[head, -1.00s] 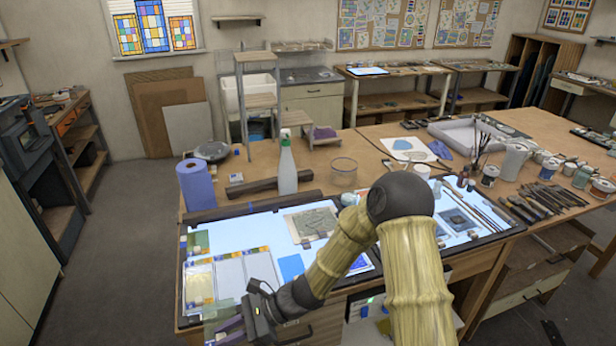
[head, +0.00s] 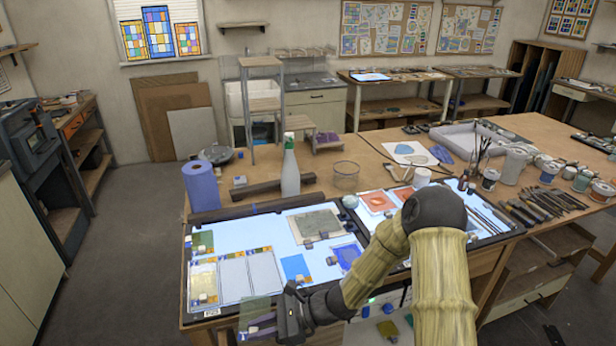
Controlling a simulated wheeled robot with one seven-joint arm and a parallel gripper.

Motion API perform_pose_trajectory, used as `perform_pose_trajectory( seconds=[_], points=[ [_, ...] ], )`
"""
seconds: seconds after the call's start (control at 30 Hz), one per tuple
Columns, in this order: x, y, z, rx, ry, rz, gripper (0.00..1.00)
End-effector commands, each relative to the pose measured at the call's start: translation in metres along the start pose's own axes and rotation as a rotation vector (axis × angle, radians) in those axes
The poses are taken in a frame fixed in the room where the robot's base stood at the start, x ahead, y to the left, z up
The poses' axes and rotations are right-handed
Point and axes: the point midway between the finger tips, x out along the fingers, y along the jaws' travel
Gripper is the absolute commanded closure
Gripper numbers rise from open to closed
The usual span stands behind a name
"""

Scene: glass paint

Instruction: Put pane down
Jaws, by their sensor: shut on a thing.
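My gripper (head: 276,325) is at the bottom of the head view, in front of the light table's front edge. It is shut on a pale greenish see-through pane (head: 256,314). The pane stands out to the left of the jaws, and its top edge overlaps the table edge in the picture. I cannot tell whether it touches anything. The lit light table (head: 262,236) lies just behind it. A framed panel with pale panes (head: 233,270) and coloured border pieces lies at its front left. A blue pane (head: 296,267) lies to the right of that panel.
A grey-green sheet (head: 316,224) and a dark blue piece (head: 347,255) lie on the light table. A second lit panel with orange squares (head: 378,201) is to the right. A spray bottle (head: 290,170) and a blue roll (head: 201,185) stand behind. Bare lit surface shows at the middle left.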

Motion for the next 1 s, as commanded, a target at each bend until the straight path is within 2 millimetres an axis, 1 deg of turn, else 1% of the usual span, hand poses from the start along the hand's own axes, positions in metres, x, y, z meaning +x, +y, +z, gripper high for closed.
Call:
perform_pose_trajectory(
  seconds=[0.03,0.17,0.37,0.4,0.53,0.7,0.83,0.9,1.0],
  points=[
    [-0.010,-0.005,-0.009,0.015,-0.001,-0.030,1.00],
    [-0.035,-0.017,-0.034,0.050,-0.005,-0.114,1.00],
    [-0.087,-0.031,-0.083,0.115,-0.007,-0.283,1.00],
    [-0.098,-0.033,-0.093,0.131,-0.007,-0.319,1.00],
    [-0.135,-0.034,-0.126,0.176,-0.004,-0.433,1.00],
    [-0.179,-0.028,-0.166,0.236,0.003,-0.575,1.00],
    [-0.201,-0.021,-0.187,0.266,0.009,-0.648,1.00],
    [-0.208,-0.019,-0.193,0.275,0.012,-0.669,1.00],
    [-0.211,-0.017,-0.196,0.279,0.013,-0.681,1.00]
  ],
)
